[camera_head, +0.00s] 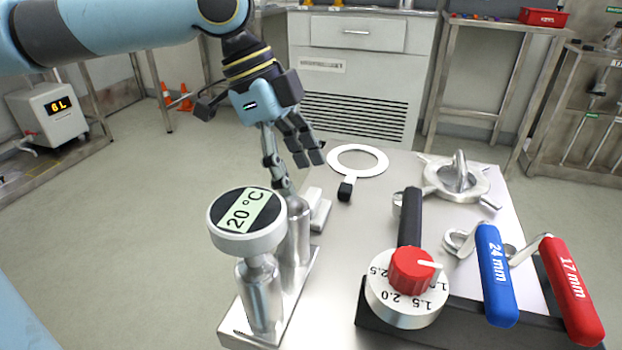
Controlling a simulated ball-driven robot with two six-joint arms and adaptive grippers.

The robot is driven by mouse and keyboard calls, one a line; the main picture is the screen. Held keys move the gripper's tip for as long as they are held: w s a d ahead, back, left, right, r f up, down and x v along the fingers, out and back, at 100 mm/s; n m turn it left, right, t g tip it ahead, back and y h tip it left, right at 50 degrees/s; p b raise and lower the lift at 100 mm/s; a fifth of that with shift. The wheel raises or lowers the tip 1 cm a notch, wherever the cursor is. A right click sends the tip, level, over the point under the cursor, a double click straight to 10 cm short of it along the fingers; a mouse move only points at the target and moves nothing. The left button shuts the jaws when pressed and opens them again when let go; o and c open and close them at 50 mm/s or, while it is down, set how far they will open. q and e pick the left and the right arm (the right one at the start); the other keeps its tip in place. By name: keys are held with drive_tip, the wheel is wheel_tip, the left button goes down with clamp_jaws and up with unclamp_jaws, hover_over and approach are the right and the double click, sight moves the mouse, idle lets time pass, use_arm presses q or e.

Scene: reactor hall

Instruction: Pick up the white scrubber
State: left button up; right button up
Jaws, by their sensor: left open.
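A small white block-shaped object (320,212), which looks like the white scrubber, lies on the metal table behind the metal cylinders, which partly hide it. My left gripper (301,173) comes down from the upper left and hangs above and just behind this object. Its fingers are spread, with nothing between them. I cannot tell whether a fingertip touches the object or the cylinder beside it. My right gripper is not in view.
A round gauge reading 20 °C (247,212) stands in front of the gripper.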

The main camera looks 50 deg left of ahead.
sight(309, 196)
use_arm(q)
drive_tip(key=shift+d+f+b, duration=0.2)
drive_tip(key=shift+f+b, duration=0.1)
drive_tip(key=shift+f, duration=0.15)
drive_tip(key=shift+w+d+f+b, duration=0.1)
drive_tip(key=shift+d+f+b, duration=0.15)
drive_tip(key=shift+f+b, duration=0.35)
drive_tip(key=shift+b+x, duration=0.8)
drive_tip(key=shift+x, duration=0.45)
drive_tip(key=shift+d+f, duration=0.15)
drive_tip(key=shift+f, duration=0.05)
